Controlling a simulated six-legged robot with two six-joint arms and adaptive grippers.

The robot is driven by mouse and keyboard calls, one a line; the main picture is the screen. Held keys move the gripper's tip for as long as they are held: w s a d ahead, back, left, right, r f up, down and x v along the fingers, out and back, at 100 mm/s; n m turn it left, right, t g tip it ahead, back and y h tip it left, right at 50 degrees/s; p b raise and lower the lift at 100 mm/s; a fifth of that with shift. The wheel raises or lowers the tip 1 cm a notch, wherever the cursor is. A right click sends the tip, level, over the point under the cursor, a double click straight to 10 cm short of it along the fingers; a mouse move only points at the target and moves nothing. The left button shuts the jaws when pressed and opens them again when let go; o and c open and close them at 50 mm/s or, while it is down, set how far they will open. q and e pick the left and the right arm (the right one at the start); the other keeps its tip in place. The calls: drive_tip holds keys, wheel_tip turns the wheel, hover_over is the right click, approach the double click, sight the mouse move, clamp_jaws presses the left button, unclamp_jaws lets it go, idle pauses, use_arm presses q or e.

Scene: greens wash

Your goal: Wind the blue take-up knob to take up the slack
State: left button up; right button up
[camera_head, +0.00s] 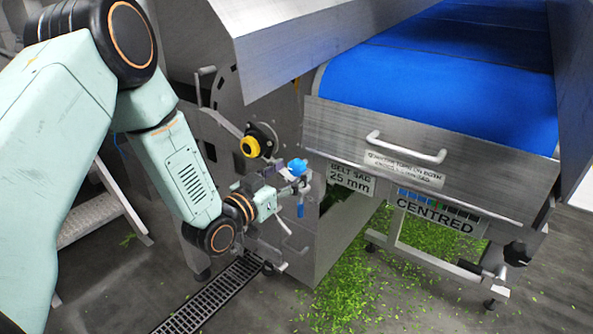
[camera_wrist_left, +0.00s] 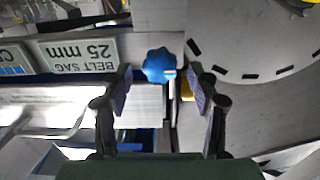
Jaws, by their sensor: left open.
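The blue take-up knob (camera_head: 297,167) is on the side of the steel conveyor frame, left of the "BELT SAG 25 mm" plate (camera_head: 351,180). In the left wrist view the lobed knob (camera_wrist_left: 158,65) sits between and just beyond the fingertips, and the plate (camera_wrist_left: 80,55) shows upside down. My left gripper (camera_head: 288,190) is open close to the knob; in the wrist view its two dark fingers (camera_wrist_left: 160,80) stand apart on either side of it. I cannot tell whether a finger touches the knob. My right gripper is not in view.
The blue belt (camera_head: 440,90) runs to the back right above a panel with a white handle (camera_head: 405,147). A "CENTRED" plate (camera_head: 436,215) hangs below. A yellow-and-black button (camera_head: 251,146) is close to my left wrist. Green scraps (camera_head: 350,275) and a drain grate (camera_head: 208,298) are on the floor.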

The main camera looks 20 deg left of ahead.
sight(294, 169)
use_arm(q)
drive_tip(key=shift+x, duration=1.25)
drive_tip(key=shift+w+d, duration=0.1)
drive_tip(key=shift+w, duration=0.2)
drive_tip(key=c, duration=1.2)
drive_tip(key=shift+m, duration=0.4)
